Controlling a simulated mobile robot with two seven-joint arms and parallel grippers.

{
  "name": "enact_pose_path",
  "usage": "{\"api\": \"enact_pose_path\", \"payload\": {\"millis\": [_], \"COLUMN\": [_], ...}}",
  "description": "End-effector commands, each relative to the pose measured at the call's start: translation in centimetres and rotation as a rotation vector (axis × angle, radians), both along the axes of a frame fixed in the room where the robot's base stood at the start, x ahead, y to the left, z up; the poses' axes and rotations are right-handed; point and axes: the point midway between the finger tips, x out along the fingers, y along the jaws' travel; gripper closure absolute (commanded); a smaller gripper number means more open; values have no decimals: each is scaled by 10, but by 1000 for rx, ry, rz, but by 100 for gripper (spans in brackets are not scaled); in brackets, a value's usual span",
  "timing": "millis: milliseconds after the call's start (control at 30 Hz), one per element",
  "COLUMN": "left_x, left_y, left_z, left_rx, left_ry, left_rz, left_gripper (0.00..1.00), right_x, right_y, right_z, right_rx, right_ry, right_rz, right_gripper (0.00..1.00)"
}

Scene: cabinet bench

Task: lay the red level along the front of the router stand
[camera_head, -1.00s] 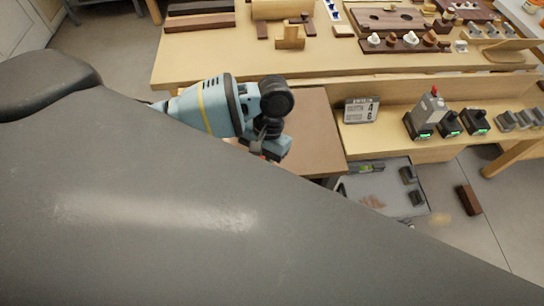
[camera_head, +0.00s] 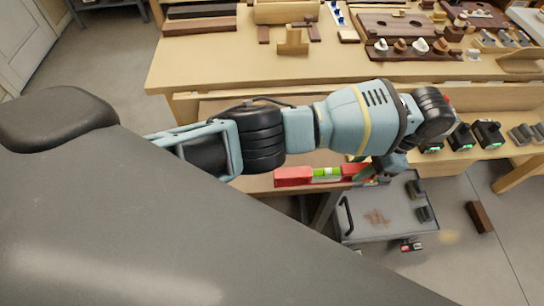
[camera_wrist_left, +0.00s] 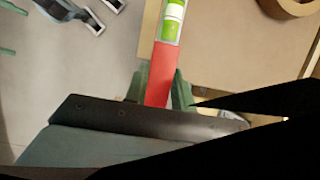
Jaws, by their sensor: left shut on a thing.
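The red level (camera_head: 293,176) with a green vial shows below my left arm in the head view, lying across the front edge of a brown-topped stand (camera_head: 308,159), apparently the router stand. My left gripper (camera_head: 372,173) is shut on the right end of the level. In the left wrist view, the level (camera_wrist_left: 163,73) runs up from between the fingers (camera_wrist_left: 160,85), with a tan top on its right and grey floor on its left. I cannot tell whether the level touches the stand. My arm hides much of the stand's top. My right gripper is not in view.
A wooden bench (camera_head: 220,62) with wooden parts stands behind. A lower shelf with dark chargers (camera_head: 488,134) is at the right. A grey cart (camera_head: 385,222) stands below the gripper. A brown block (camera_head: 479,217) lies on the floor.

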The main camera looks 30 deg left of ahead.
Motion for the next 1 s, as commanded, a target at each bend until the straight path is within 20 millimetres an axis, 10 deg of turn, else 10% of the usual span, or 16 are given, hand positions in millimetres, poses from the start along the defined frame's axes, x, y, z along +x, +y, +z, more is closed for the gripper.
{"api": "enact_pose_path", "payload": {"millis": [700, 1000], "left_x": [-32, -39], "left_y": [124, 147], "left_z": [-7, -13], "left_rx": [2, -1], "left_ry": [-6, -3], "left_rz": [5, 2], "left_gripper": [100, 100], "right_x": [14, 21], "right_y": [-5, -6], "right_z": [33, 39], "right_rx": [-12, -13], "right_ry": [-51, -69], "right_rz": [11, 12], "right_gripper": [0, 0]}}
